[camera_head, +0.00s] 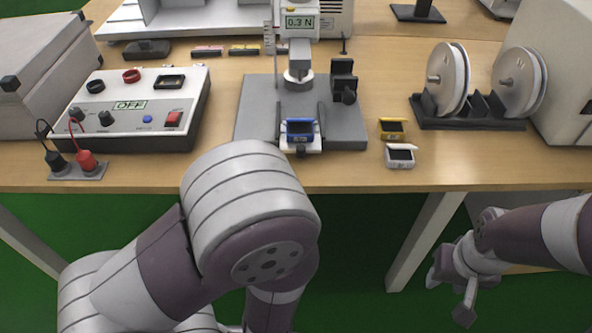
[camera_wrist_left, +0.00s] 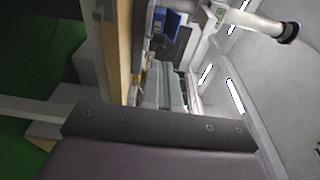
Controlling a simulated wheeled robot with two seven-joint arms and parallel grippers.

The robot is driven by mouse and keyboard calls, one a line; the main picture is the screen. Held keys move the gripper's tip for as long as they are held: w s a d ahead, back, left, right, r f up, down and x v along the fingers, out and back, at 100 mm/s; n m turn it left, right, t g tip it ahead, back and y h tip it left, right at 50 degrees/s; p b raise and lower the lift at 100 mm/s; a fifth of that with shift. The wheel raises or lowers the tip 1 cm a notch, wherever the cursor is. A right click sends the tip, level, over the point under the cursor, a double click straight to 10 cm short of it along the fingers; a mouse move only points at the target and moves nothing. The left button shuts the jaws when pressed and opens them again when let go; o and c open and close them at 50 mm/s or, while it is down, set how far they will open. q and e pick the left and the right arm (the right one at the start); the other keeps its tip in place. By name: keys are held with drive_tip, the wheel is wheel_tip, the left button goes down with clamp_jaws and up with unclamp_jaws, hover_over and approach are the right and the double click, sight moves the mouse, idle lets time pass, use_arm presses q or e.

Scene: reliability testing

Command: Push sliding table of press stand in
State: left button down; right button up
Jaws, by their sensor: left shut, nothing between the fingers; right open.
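The press stand (camera_head: 257,110) stands at the middle of the table, with a grey base and a force gauge (camera_head: 300,24) reading 0.3 N. Its sliding table (camera_head: 301,147) is a small light plate at the base's front edge, with a dark knob toward me. A blue box (camera_head: 300,127) sits on it. The blue box also shows in the left wrist view (camera_wrist_left: 171,21). My right gripper (camera_head: 450,292) is open and empty, low at the right, apart from the table.
A control box reading OFF (camera_head: 130,105) stands left, with probes (camera_head: 78,168) before it. A yellow box (camera_head: 391,128) and a white box (camera_head: 400,154) lie right of the stand. A reel rack (camera_head: 470,123) stands farther right. The table's front strip is mostly clear.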

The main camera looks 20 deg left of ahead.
use_arm(q)
drive_tip(key=b, duration=0.1)
approach(297, 133)
drive_tip(key=shift+w+d+f, duration=0.3)
drive_tip(key=shift+w+d, duration=0.4)
drive_tip(key=shift+w+a+r, duration=0.1)
drive_tip(key=shift+w, duration=0.25)
drive_tip(key=w, duration=0.2)
drive_tip(key=w+a, duration=0.1)
drive_tip(key=w, duration=0.2)
drive_tip(key=w+a, duration=0.1)
drive_tip(key=w, duration=0.1)
drive_tip(key=shift+w+a, duration=0.15)
drive_tip(key=shift+w, duration=0.2)
drive_tip(key=shift+r, duration=0.2)
drive_tip(key=shift+w, duration=0.1)
